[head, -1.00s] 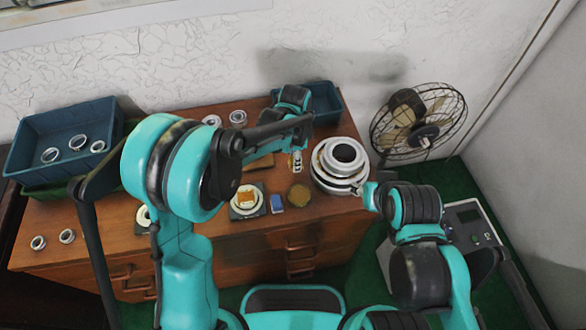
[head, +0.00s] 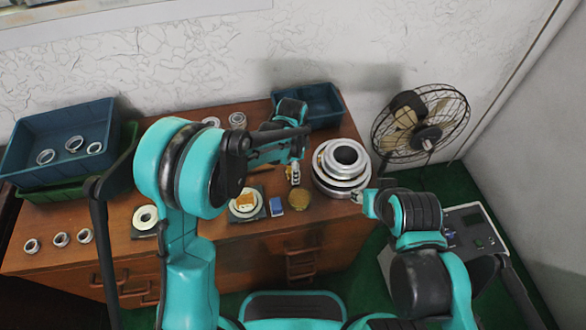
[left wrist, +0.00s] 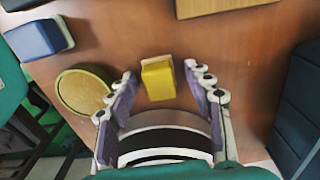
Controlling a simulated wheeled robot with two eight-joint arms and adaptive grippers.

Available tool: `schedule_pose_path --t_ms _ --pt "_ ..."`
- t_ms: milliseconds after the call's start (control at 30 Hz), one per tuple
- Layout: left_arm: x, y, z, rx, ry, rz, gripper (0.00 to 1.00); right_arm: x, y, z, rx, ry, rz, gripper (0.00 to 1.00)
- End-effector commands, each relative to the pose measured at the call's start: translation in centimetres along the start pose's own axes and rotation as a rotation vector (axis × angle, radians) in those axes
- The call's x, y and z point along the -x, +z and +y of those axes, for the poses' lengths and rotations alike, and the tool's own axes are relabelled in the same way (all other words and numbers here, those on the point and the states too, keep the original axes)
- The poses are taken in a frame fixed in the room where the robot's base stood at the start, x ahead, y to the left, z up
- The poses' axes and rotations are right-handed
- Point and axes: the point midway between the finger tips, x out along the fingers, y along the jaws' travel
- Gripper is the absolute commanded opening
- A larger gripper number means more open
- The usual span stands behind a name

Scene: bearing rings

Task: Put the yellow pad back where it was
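The yellow pad (left wrist: 158,80) lies on the brown cabinet top in the left wrist view, a small block with a paler edge. My left gripper (left wrist: 160,75) is open, with one finger on each side of the pad and a visible gap to both. In the head view my left gripper (head: 295,178) is over the right part of the cabinet top, and the arm hides much there. My right gripper (head: 357,196) is beside the large ring stack, too small to tell its state.
A round brass-coloured disc (left wrist: 84,91) and a blue block (left wrist: 38,38) are close to the left gripper. A large metal ring stack (head: 342,160) stands to the right. Blue bins (head: 60,133) with rings are at the far left. A fan (head: 425,125) stands beyond.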

Motion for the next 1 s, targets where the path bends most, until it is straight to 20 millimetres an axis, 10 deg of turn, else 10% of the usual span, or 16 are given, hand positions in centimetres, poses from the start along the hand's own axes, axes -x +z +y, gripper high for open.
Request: schedule_pose_path --t_ms 333,1000 --pt "0.9 0.0 0.0 0.000 0.000 0.000 0.51 0.5 -0.3 0.0 0.000 0.000 0.000 0.40" --pt "12.2 0.0 0.0 0.000 0.000 0.000 0.51 3.5 -2.5 0.0 0.000 0.000 0.000 0.40"
